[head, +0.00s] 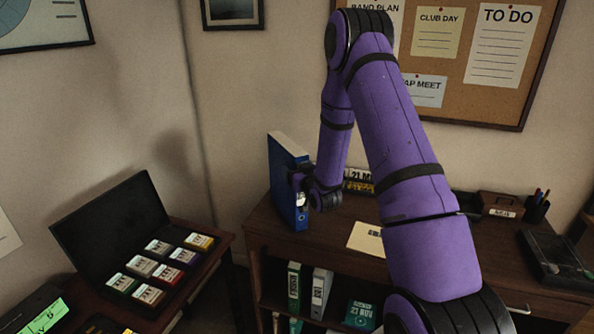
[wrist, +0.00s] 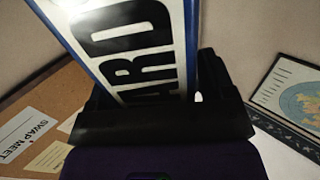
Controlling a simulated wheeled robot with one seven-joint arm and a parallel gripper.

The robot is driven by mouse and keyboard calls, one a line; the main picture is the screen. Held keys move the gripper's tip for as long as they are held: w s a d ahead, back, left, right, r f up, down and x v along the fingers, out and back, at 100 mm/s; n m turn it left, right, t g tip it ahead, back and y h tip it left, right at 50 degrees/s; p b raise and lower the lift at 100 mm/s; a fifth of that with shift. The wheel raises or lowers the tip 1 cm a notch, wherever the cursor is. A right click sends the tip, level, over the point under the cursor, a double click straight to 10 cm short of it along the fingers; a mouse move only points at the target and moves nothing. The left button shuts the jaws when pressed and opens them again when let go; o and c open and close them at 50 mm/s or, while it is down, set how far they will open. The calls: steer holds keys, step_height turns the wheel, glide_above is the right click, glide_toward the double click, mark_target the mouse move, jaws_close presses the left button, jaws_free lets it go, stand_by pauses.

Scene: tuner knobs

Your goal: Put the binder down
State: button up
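A blue binder (head: 283,170) stands roughly upright over the left end of the wooden desk (head: 272,228), near the wall corner. My gripper (head: 302,190) is at its right side, shut on it. In the wrist view the binder (wrist: 188,45) shows a large white label with the letters "ARD", running down between the dark fingers of my gripper (wrist: 160,115). Its lower edge is at the desk top; I cannot tell whether it touches. The far finger is partly hidden by the binder.
A tan sheet (head: 367,239) lies on the desk right of the binder. A pen cup (head: 537,206) and a dark tray (head: 555,262) are farther right. Binders (head: 320,291) stand on the shelf below. An open black case (head: 112,232) with several labelled boxes is at left.

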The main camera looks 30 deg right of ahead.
steer(key=shift+r, duration=0.1)
steer(key=s+a, duration=0.2)
steer(key=s, duration=1)
steer(key=s+a+r+n+g, duration=0.1)
steer(key=s+a+r+g, duration=0.2)
steer(key=r, duration=0.5)
steer(key=s+a+r+g, duration=0.1)
steer(key=a+r+g, duration=0.25)
steer(key=r, duration=0.55)
steer(key=s+a+r+g+y, duration=0.1)
steer(key=s+a+r+g, duration=0.2)
steer(key=s, duration=0.9)
steer(key=s+a+r+g+y, duration=0.1)
steer(key=s+a+r+g, duration=0.2)
steer(key=s, duration=0.9)
steer(key=a+r, duration=0.3)
steer(key=shift+s+a, duration=0.15)
steer(key=shift+s, duration=0.05)
